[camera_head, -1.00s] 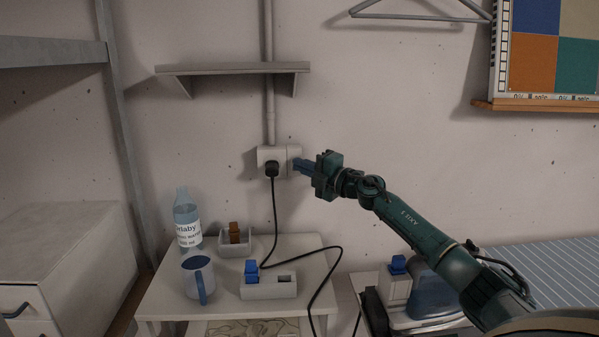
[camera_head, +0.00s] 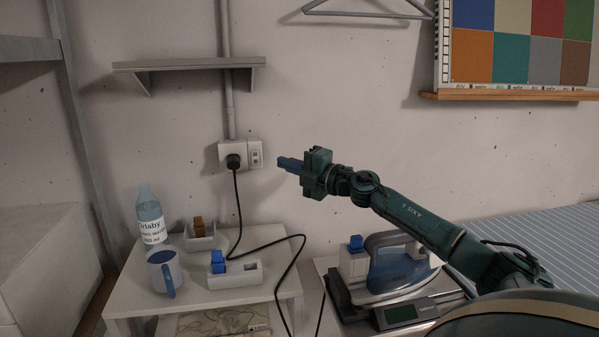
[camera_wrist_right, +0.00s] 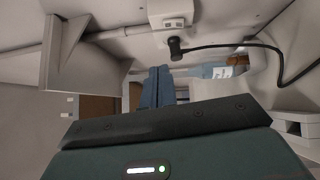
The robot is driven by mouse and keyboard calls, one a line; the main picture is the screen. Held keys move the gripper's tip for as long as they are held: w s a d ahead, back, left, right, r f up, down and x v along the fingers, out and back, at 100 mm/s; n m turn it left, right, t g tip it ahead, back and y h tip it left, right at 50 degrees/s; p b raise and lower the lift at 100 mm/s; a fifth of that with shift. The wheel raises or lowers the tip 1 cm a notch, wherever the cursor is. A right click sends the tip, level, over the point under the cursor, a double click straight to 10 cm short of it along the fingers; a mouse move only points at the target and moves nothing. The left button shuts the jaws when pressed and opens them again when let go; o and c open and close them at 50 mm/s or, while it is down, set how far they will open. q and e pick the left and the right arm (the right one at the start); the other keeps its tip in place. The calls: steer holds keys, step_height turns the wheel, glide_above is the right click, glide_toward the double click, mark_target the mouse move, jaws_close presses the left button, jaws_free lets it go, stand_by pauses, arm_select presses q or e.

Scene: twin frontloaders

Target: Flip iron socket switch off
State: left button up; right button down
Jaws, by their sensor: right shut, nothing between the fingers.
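The white wall socket (camera_head: 226,151) holds a black plug (camera_head: 234,161) with a black cord. Its switch plate (camera_head: 255,154) is on the right side and is uncovered; I cannot tell which way the switch is set. The socket's switch part (camera_wrist_right: 174,21) and the plug (camera_wrist_right: 175,47) also show at the top of the right wrist view. My right gripper (camera_head: 280,162) is shut and empty, its blue fingers pointing left, a short gap to the right of the switch. The fingers also show in the right wrist view (camera_wrist_right: 157,87). My left gripper is out of view.
The iron (camera_head: 398,266) stands at the lower right on a small stand. The white table (camera_head: 200,295) holds a bottle (camera_head: 151,217), a mug (camera_head: 163,272) and small grey holders. A shelf (camera_head: 190,64) is above the socket. The wall around the gripper is clear.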

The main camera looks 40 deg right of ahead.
arm_select(q)
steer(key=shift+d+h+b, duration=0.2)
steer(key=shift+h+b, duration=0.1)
steer(key=shift+b, duration=0.2)
arm_select(e)
steer(key=v, duration=0.3)
steer(key=shift+s+a+r, duration=0.1)
steer(key=shift+r, duration=0.25)
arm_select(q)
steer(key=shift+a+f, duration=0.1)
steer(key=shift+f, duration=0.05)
arm_select(e)
steer(key=shift+f, duration=0.1)
